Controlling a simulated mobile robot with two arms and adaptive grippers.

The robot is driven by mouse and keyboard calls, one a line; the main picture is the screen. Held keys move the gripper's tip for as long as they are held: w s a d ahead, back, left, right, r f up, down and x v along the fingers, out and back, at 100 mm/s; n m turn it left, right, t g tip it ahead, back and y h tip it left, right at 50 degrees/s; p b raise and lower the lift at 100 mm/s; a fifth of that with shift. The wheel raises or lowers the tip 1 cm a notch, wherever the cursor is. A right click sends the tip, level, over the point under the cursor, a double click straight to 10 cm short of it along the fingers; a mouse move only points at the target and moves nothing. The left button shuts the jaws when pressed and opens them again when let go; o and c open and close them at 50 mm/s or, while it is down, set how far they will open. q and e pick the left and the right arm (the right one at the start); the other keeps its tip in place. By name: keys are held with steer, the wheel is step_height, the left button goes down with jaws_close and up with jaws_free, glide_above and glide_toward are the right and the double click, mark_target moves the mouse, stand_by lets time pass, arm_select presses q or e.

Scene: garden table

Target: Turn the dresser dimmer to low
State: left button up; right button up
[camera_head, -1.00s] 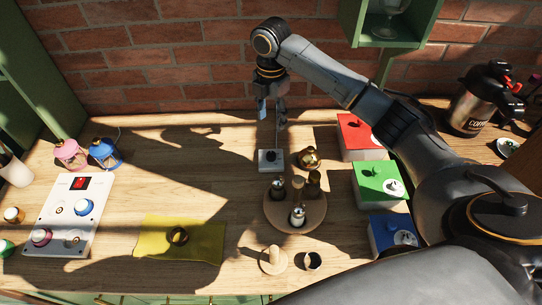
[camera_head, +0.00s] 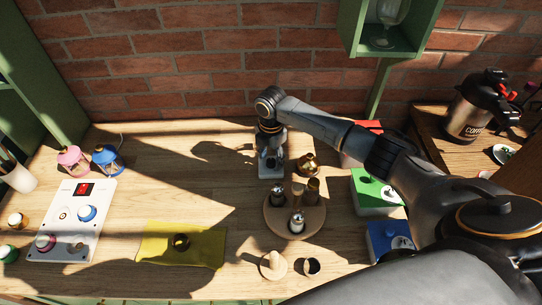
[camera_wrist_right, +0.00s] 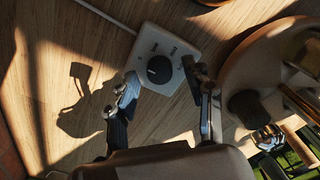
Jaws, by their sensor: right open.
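The dimmer (camera_head: 271,175) is a small white box on the table near the back wall, partly hidden by my right gripper in the head view. In the right wrist view the dimmer (camera_wrist_right: 152,45) shows its round black knob (camera_wrist_right: 159,69) with a pale pointer mark and small labels around it, too small to read surely. My right gripper (camera_head: 272,160) is just above the dimmer. In the wrist view the right gripper (camera_wrist_right: 161,74) is open, with one finger on either side of the knob; I cannot tell whether they touch it. My left gripper is out of view.
A round wooden tray (camera_head: 310,219) with several shakers stands close in front of the dimmer. A brass round object (camera_head: 308,165) is beside it. Red, green (camera_head: 372,195) and blue boxes stand to the right. A white control panel (camera_head: 68,248) and two lanterns are at left.

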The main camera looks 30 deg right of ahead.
steer(key=shift+f, duration=0.25)
jaws_close()
steer(key=m+p, duration=0.3)
steer(key=shift+r+m, duration=0.2)
steer(key=shift+m, duration=0.1)
steer(key=m+p, duration=0.2)
steer(key=m, duration=0.1)
steer(key=shift+f+m+p, duration=0.15)
steer(key=shift+m+p, duration=0.75)
steer(key=shift+m, duration=0.6)
